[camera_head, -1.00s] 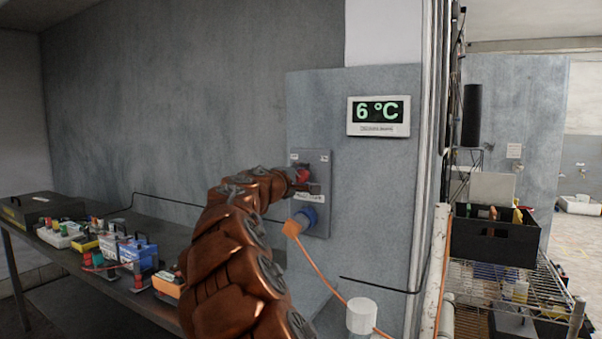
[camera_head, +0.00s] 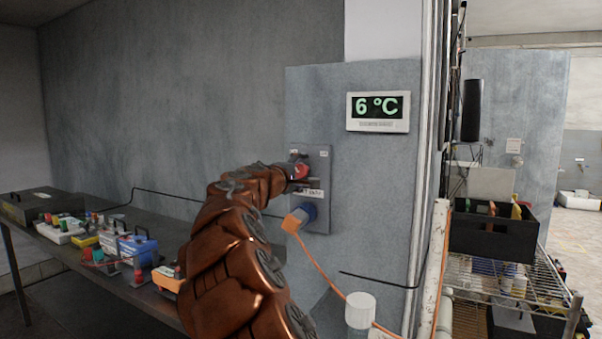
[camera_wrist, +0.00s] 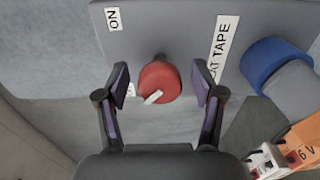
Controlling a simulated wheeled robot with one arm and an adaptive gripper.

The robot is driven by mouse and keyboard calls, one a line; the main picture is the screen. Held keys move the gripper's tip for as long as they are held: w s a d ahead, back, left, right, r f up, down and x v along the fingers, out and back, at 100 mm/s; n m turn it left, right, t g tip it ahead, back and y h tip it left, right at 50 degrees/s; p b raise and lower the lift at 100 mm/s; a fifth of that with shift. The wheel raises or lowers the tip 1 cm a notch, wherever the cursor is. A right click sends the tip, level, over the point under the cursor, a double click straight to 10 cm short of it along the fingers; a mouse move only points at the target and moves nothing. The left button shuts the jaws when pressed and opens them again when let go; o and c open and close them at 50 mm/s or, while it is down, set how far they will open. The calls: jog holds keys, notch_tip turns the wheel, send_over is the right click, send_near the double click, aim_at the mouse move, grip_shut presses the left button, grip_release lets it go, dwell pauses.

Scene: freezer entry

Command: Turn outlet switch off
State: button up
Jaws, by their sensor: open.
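The outlet panel (camera_head: 322,218) is a grey plate on the wall with a red rotary switch (camera_head: 302,170) near its top. In the wrist view the red switch knob (camera_wrist: 160,83), with a white pointer mark, sits between the two fingers of my gripper (camera_wrist: 160,88). The fingers are open, one on each side, with visible gaps to the knob. An "ON" label (camera_wrist: 113,19) lies at the upper left of the panel there. A blue socket with plug (camera_head: 304,212) is below the switch. In the head view my arm partly hides the switch and my fingertips.
A temperature display (camera_head: 378,111) reading 6 °C hangs above the panel. An orange cable (camera_head: 323,270) runs from the plug past a white cylinder (camera_head: 360,310). A table (camera_head: 70,262) with toolboxes is at left. A wire shelf (camera_head: 510,280) with a black crate (camera_head: 492,238) is at right.

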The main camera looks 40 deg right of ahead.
jog(key=v, duration=1.2)
dwell(0.6)
jog(key=s+a+f+m+g+y+p, duration=0.1)
jog(key=s+a+f+m+g+y, duration=0.2)
jog(key=s+f, duration=0.5)
jog(key=s+a+f+m+y+p, duration=0.15)
jog(key=s+a+f+y, duration=0.3)
jog(key=s+f, duration=0.45)
jog(key=s+a+f+g+y, duration=0.1)
jog(key=s+a+f+y, duration=0.2)
jog(key=s+a+f, duration=0.2)
jog(key=s+a+f+g+y, duration=0.1)
jog(key=s+a+f+y, duration=0.2)
jog(key=a, duration=0.9)
jog(key=s+a+f+g+y, duration=0.2)
jog(key=s+a+f+y, duration=0.1)
jog(key=s+a+f, duration=0.5)
jog(key=shift+s+a+f+n+y, duration=0.25)
jog(key=shift+s+n+y, duration=0.15)
jog(key=shift+s, duration=0.7)
